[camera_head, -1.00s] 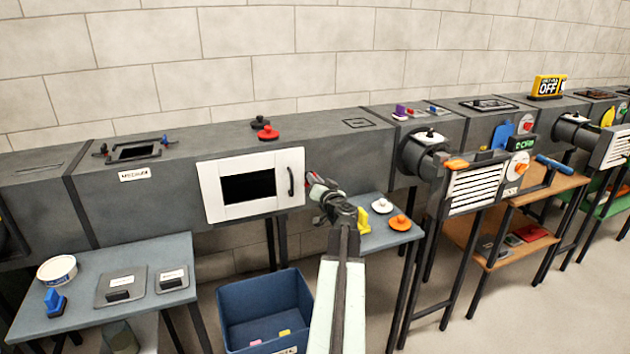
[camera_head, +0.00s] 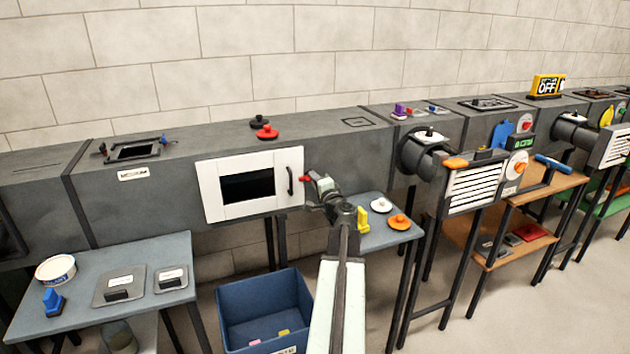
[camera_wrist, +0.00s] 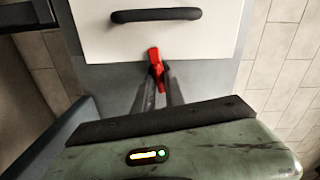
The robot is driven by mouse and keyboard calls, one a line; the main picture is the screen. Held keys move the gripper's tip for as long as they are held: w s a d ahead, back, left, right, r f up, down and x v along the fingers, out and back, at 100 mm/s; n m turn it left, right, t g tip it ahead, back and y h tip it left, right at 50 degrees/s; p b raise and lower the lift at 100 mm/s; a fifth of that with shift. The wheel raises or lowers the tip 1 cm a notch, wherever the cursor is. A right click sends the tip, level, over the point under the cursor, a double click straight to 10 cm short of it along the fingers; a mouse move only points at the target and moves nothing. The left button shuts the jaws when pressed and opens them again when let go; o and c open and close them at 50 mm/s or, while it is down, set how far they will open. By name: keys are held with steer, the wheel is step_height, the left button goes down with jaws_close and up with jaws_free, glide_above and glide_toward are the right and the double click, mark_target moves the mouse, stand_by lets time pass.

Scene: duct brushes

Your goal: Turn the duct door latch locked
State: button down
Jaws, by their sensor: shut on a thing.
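The white duct door (camera_head: 213,194) is closed flat in the duct's front, with a dark window and a black handle (camera_head: 290,181) near its right edge. The red latch (camera_head: 304,179) sits at that edge, beside the handle. In the wrist view the latch (camera_wrist: 154,56) lies nearly square across the door edge, slightly tilted, with one end over the white door (camera_wrist: 110,38). My gripper (camera_head: 311,180) reaches it from the right. In the wrist view my gripper's fingers (camera_wrist: 159,78) are closed on the latch's outer part, which they partly hide.
A blue bin (camera_head: 265,312) stands on the floor below the door. A small table (camera_head: 385,237) with yellow, white and orange pieces is close under my arm. A left table (camera_head: 150,252) holds a tub, a blue brush and plates. A red knob (camera_head: 267,132) is on the duct top.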

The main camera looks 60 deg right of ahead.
steer(key=shift+s+f+m, duration=0.1)
steer(key=shift+m, duration=0.9)
steer(key=c, duration=1.5)
jaws_free()
steer(key=v, duration=0.7)
steer(key=shift+s+a, duration=0.2)
steer(key=shift+s, duration=0.1)
